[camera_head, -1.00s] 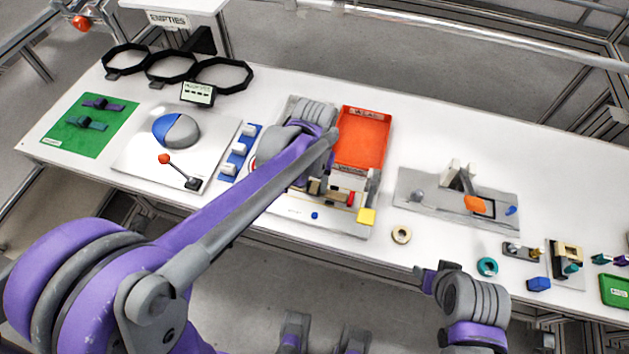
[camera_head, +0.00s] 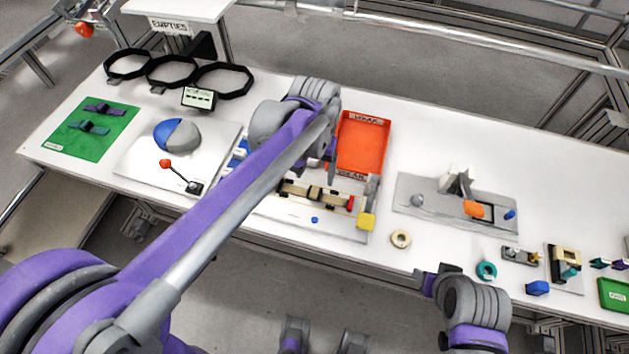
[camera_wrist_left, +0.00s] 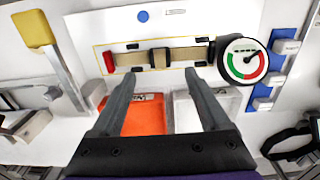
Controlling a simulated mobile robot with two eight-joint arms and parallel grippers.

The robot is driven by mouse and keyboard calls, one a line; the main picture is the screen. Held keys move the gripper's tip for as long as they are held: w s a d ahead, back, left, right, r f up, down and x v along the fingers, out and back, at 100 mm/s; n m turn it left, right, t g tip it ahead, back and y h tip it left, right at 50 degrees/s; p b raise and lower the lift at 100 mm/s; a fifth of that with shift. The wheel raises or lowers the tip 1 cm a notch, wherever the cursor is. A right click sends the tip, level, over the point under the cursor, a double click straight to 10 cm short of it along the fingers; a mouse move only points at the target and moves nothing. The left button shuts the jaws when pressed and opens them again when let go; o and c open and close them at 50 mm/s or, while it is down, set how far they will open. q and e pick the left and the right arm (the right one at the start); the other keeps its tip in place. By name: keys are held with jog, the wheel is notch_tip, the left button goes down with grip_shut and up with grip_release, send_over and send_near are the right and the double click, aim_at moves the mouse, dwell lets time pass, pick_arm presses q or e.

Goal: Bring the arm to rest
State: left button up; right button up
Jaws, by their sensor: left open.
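My left arm reaches from the lower left across the table in the head view. Its gripper (camera_head: 328,165) is above the white fixture plate (camera_head: 340,228), by the red tray (camera_head: 362,143). In the left wrist view the two fingers (camera_wrist_left: 158,82) are spread wide with nothing between them. Past their tips lies a tan strap (camera_wrist_left: 180,56) with a dark buckle and a red end, on the plate. My right gripper (camera_head: 432,281) is at the table's front edge; its finger opening is unclear.
A round gauge (camera_wrist_left: 243,62) is close beside one left fingertip in the wrist view. A yellow block (camera_head: 366,221) is at the plate's corner. A tan ring (camera_head: 400,239) and a grey fixture (camera_head: 420,203) are to the right. Black frames (camera_head: 222,80) stand back left.

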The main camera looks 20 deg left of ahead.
pick_arm(q)
notch_tip(320, 180, up, 4)
dwell(0.4)
